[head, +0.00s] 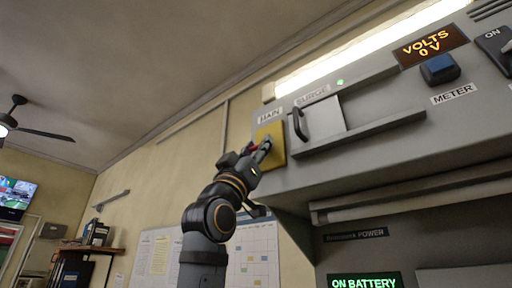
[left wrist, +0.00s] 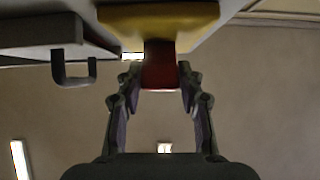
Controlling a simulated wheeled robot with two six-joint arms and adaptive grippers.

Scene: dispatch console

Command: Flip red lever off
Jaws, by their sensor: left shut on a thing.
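The red lever (left wrist: 158,66) sticks out of a yellow plate (left wrist: 150,22) in the left wrist view. In the head view the yellow plate (head: 275,157) sits under the MAIN label on the grey console, and only a bit of the red lever (head: 254,147) shows beside the fingers. My left gripper (head: 262,150) is at the plate. In the left wrist view its two fingers (left wrist: 159,85) stand on either side of the red lever, shut on it. My right gripper is in neither view.
A black handle (head: 299,125) on the SURGE cover juts out just right of the yellow plate. A grey ledge (head: 360,133) runs below that cover. A blue METER knob (head: 439,69) sits farther right under a display reading 0 V. Open air lies left of the console.

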